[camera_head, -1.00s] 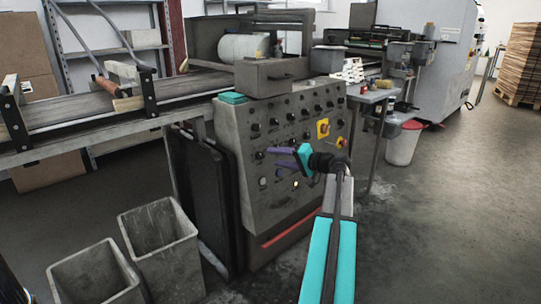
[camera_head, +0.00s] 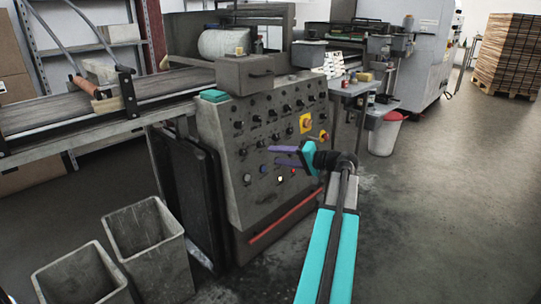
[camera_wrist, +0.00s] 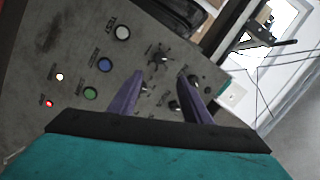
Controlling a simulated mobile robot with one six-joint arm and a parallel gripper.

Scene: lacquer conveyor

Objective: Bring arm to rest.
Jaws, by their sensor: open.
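My gripper (camera_head: 284,156) is at the end of my teal arm, in front of the grey control panel (camera_head: 233,189) of the lacquer machine. Its two purple fingers are apart, with nothing between them. In the wrist view, the fingers of my gripper (camera_wrist: 160,95) point toward the panel (camera_wrist: 60,35), which looks tilted there. A lit red button (camera_wrist: 49,104), a green button (camera_wrist: 91,94), a blue button (camera_wrist: 105,64) and a white button (camera_wrist: 122,33) lie left of the fingers. Black knobs show around and between the fingers. I cannot tell the exact gap to the panel.
Two grey bins (camera_head: 148,250) stand on the floor at lower left. A conveyor (camera_head: 60,114) runs off left of the panel. The floor (camera_head: 450,210) at right is open.

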